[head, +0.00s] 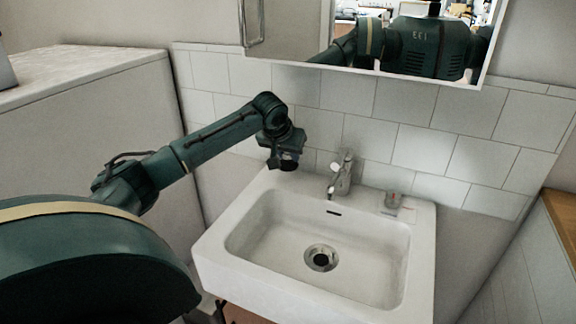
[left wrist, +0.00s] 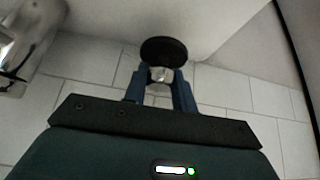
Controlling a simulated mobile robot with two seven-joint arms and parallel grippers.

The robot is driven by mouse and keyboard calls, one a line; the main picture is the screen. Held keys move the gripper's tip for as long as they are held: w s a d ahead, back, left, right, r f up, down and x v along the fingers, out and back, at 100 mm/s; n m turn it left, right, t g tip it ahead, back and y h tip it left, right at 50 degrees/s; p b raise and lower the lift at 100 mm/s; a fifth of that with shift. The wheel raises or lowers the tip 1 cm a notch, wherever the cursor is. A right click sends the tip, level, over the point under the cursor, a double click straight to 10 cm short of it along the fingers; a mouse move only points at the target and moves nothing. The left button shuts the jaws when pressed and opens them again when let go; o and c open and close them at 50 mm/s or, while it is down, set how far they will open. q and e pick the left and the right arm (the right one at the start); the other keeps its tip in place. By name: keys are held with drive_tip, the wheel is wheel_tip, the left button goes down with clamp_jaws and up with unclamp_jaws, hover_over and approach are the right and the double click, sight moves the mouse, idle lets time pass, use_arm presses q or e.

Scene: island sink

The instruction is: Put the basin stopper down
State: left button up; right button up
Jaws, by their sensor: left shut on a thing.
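The basin stopper is a black disc with a small metal knob, seen in the left wrist view (left wrist: 163,49). My left gripper (left wrist: 160,77) is shut on its knob with two blue fingers. In the head view my left gripper (head: 287,155) points down at the back left corner of the white sink (head: 235,215), left of the faucet. The dark stopper (head: 287,166) shows below it, at the rim there; I cannot tell whether it touches. The drain (head: 321,258) in the basin floor has a dark centre. My right gripper is not in view.
The chrome faucet (head: 342,176) stands at the middle of the back rim. A small clear container (head: 393,201) stands on the right back rim. A tiled wall (head: 425,148) and a mirror cabinet (head: 285,30) are behind. The bowl is otherwise empty.

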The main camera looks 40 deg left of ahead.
sight(287, 163)
use_arm(q)
wheel_tip(287, 163, down, 3)
drive_tip(key=shift+f, duration=0.15)
drive_tip(key=shift+w+a+f, duration=0.1)
drive_tip(key=shift+w+f, duration=0.1)
drive_tip(key=shift+f, duration=0.15)
drive_tip(key=o, duration=0.9)
drive_tip(key=shift+f, duration=0.1)
drive_tip(key=shift+o, duration=0.2)
